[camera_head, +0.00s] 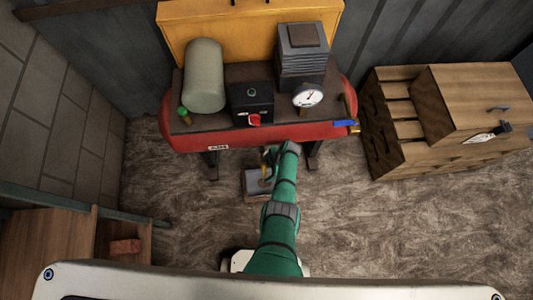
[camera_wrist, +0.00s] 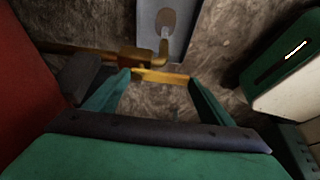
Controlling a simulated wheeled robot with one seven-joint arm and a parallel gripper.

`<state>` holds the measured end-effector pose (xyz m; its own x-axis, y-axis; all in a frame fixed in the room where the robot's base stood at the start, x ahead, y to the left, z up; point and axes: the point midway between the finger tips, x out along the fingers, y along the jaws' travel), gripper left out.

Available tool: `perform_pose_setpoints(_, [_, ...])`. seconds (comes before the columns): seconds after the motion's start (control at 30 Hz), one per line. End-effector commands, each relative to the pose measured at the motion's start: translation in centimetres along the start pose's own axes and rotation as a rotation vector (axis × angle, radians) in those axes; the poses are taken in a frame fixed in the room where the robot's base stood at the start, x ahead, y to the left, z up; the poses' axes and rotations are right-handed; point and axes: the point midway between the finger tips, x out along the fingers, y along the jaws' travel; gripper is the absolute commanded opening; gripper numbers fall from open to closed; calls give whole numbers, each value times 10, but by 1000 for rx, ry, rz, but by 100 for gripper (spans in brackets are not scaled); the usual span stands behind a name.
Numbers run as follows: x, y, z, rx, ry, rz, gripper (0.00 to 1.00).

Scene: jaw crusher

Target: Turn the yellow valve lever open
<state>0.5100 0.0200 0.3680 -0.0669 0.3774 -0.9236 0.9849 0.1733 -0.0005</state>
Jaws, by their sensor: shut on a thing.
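The yellow valve lever (camera_wrist: 163,76) shows in the wrist view as a flat bar across the space between my fingertips, below a brass valve body (camera_wrist: 135,59). My gripper (camera_wrist: 157,78) is shut on the lever, with one green finger at each side. In the head view my gripper (camera_head: 271,154) is low at the front of the red compressor tank (camera_head: 190,139), at the end of my green arm. There the lever is too small and too covered by my arm to make out clearly.
A grey tray (camera_head: 257,192) lies on the floor under the valve; it also shows in the wrist view (camera_wrist: 182,38). The tank's red side (camera_wrist: 25,100) is close on the left. A wooden crate (camera_head: 383,140) stands at right. Floor to the right is clear.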

Motion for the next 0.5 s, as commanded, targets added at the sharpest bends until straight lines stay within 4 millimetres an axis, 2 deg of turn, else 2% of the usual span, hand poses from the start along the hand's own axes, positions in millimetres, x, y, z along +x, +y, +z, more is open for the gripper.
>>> perform_pose_setpoints(0.23, [0, 0, 0, -5, -2, 1, 35])
perform_pose_setpoints(0.27, [0, 0, 0, -5, -2, 1, 80])
perform_pose_setpoints(0.3, [0, 0, 0, -5, -1, 1, 90])
perform_pose_setpoints(0.33, [0, 0, 0, -5, -1, 1, 95])
perform_pose_setpoints(0.5, [0, 0, 0, -3, -1, 1, 95])
